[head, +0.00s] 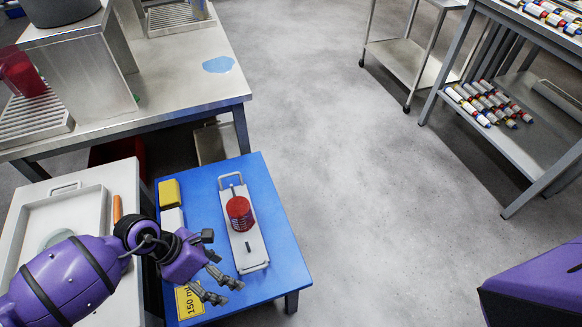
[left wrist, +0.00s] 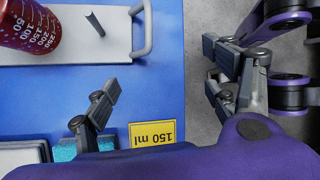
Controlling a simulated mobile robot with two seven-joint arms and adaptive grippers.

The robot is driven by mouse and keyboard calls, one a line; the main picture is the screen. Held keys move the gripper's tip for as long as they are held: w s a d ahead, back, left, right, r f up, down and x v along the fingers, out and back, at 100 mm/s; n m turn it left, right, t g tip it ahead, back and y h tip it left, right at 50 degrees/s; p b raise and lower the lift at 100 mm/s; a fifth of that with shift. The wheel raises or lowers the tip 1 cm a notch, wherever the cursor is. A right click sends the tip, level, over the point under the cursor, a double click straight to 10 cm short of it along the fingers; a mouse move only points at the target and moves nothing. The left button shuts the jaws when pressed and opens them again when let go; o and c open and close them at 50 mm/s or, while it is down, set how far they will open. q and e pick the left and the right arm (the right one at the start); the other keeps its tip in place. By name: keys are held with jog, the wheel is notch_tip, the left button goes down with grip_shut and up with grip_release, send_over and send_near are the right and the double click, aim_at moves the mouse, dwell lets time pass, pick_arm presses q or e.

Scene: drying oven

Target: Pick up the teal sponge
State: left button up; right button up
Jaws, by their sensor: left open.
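The teal sponge (left wrist: 66,149) shows only in part in the left wrist view, at the lower edge, beside a white block (left wrist: 22,154) and partly covered by my gripper. In the head view I cannot make it out; my left arm covers that part of the blue table (head: 268,215). My left gripper (head: 226,284) is open and empty over the front part of the table. In the left wrist view its fingers (left wrist: 163,85) are spread apart, with one finger near the sponge. My right gripper is out of view.
A red beaker (head: 239,213) stands on a white handled tray (head: 249,253). A yellow block (head: 169,193) and a white block lie along the table's left edge. A yellow "150 ml" card (head: 188,302) lies at the front.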

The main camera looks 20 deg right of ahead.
pick_arm(q)
jog(key=w+a+m+y, duration=0.1)
jog(key=w+a, duration=0.2)
jog(key=a, duration=0.1)
jog(key=w+a+t+y+b, duration=0.1)
jog(key=w+a+y, duration=0.1)
jog(key=w+a, duration=0.2)
jog(key=w+a+m+t+y+b, duration=0.1)
jog(key=w+a+y, duration=0.1)
jog(key=w+a, duration=0.2)
jog(key=shift+a+m, duration=0.25)
jog(key=shift+m, duration=0.05)
jog(key=shift+w+a+f, duration=0.15)
jog(key=shift+f, duration=0.15)
jog(key=shift+f+b, duration=0.4)
jog(key=shift+f, duration=0.45)
notch_tip(320, 180, down, 5)
jog(key=shift+a+b, duration=0.1)
jog(key=shift+b, duration=0.5)
jog(key=c, duration=0.5)
